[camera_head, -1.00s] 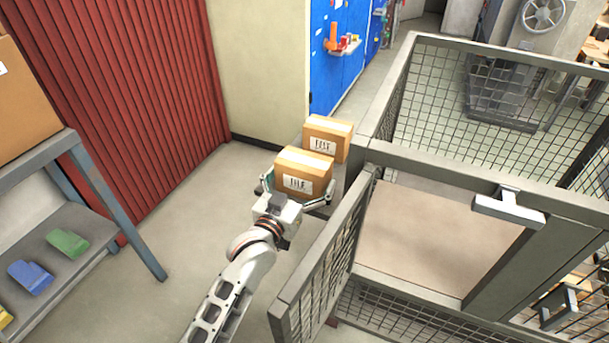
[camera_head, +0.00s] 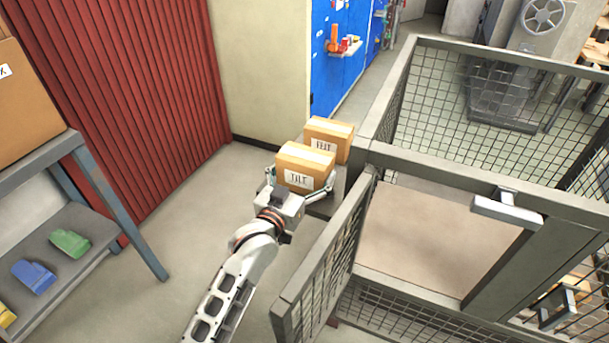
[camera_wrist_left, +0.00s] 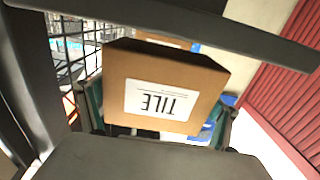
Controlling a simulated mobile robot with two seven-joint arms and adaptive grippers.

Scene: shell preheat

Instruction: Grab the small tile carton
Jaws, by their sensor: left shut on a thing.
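The small tile carton (camera_head: 304,167) is a brown box with a paler tape strip and a white label. It also fills the middle of the left wrist view (camera_wrist_left: 165,88), where its label reads TILE upside down. My left gripper (camera_head: 300,187) is shut on the carton, one finger at each side. A second similar carton (camera_head: 330,138) stands just behind it with a label that seems to read FELT. My right gripper is not in view.
A grey mesh cage (camera_head: 440,172) with an open gate panel (camera_head: 325,262) stands close on the right. A grey shelf (camera_head: 60,250) with gloves and a large box (camera_head: 25,105) is on the left. Floor between shelf and arm is clear.

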